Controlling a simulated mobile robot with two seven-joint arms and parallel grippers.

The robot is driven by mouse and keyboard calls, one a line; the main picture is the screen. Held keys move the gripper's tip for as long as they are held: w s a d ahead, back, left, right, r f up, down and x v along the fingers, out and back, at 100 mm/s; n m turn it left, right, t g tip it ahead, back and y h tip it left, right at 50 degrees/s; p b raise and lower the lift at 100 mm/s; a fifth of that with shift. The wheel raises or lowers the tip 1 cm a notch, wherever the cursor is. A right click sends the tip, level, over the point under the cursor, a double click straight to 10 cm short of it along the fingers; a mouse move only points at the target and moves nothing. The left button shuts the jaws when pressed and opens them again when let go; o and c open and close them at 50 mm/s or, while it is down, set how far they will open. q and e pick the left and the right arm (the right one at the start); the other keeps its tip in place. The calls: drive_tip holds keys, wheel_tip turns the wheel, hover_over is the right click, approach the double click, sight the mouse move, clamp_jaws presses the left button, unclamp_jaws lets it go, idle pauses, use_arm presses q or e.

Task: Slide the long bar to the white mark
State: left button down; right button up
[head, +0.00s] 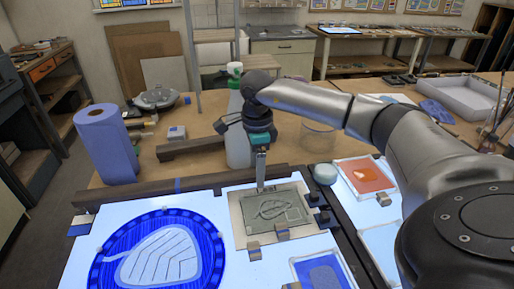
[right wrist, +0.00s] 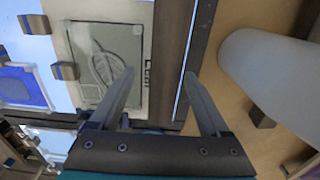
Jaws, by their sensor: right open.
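In the right wrist view the bar (right wrist: 172,45) runs up the picture beside the plate with the leaf design. My right gripper (head: 261,184) points down over the right part of the bar, just behind that plate. In the right wrist view its fingers (right wrist: 159,76) are apart, with the bar between their tips and nothing held; contact is unclear. I cannot make out a white mark. My left gripper is out of view.
A white bottle (head: 237,145) stands close behind the right gripper. A shorter dark bar (head: 195,148) and a blue roll (head: 107,145) are on the table behind. The leaf plate (head: 270,211), small blocks and a blue round panel (head: 105,255) occupy the lit surface.

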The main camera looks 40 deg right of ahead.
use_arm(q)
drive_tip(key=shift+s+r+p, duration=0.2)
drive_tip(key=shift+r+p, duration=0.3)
use_arm(e)
wheel_tip(320, 180, up, 15)
drive_tip(key=shift+f, duration=0.2)
